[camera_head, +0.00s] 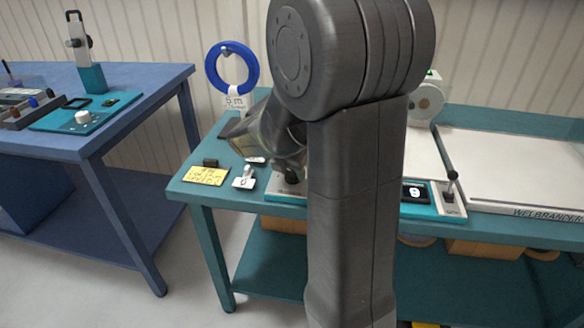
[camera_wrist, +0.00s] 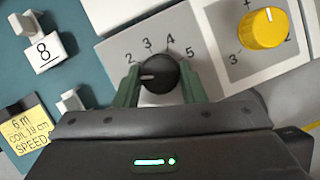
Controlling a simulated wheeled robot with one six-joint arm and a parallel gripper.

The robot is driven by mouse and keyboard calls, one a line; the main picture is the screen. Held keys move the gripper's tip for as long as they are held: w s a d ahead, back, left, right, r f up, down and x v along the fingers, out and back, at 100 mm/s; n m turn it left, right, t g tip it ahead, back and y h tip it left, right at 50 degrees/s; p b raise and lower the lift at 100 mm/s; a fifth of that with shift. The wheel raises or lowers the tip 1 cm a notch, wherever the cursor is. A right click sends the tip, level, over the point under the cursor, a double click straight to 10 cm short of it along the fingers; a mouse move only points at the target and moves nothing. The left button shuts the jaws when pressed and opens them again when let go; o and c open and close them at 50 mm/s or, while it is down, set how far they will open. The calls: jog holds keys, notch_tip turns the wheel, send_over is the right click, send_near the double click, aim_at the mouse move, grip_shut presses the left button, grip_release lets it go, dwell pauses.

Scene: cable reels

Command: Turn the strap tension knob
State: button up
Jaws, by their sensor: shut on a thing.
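In the wrist view a black knob (camera_wrist: 158,74) stands on a pale panel (camera_wrist: 117,48) with a dial marked 2, 3, 4 and 5. Its white line points left, below the 2. My gripper (camera_wrist: 160,82) is shut on this knob, with a green finger on each side. A yellow knob (camera_wrist: 263,28) sits on a grey plate to the right, apart from my fingers. I cannot read which knob is for strap tension. In the head view my arm hides most of the panel and my fingertips.
A yellow note (camera_head: 205,176) and a small white switch block (camera_head: 244,178) lie at the teal bench's left end. A blue coil (camera_head: 231,68) hangs behind. A counter (camera_head: 415,193) and a lever (camera_head: 451,175) are right of my arm. A blue bench (camera_head: 65,143) stands left, across a floor gap.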

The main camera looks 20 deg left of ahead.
jog(key=m+p, duration=0.1)
jog(key=m, duration=0.1)
jog(key=m+h+p, duration=0.2)
jog(key=m+p, duration=0.1)
jog(key=shift+a+r+m+g, duration=0.2)
jog(key=shift+r+m+g, duration=0.05)
jog(key=shift+m+g, duration=0.05)
jog(key=m+p, duration=0.2)
jog(key=m+g+h+p, duration=0.1)
jog(key=m+p, duration=0.1)
jog(key=m, duration=0.1)
jog(key=shift+w+g+h, duration=0.2)
jog(key=shift+g+h, duration=0.1)
jog(key=m+g+p, duration=0.1)
jog(key=m, duration=0.2)
jog(key=m+g+p, duration=0.1)
jog(key=m+p, duration=0.1)
jog(key=shift+w+a+f+m, duration=0.1)
jog(key=shift+w+m, duration=0.05)
jog(key=shift+m, duration=0.25)
jog(key=m+g+p, duration=0.1)
jog(key=m, duration=0.1)
jog(key=m+g, duration=0.1)
jog(key=m, duration=0.2)
jog(key=shift+w+f+p, duration=0.1)
jog(key=shift+p, duration=0.3)
jog(key=shift+m, duration=0.4)
jog(key=o, duration=1)
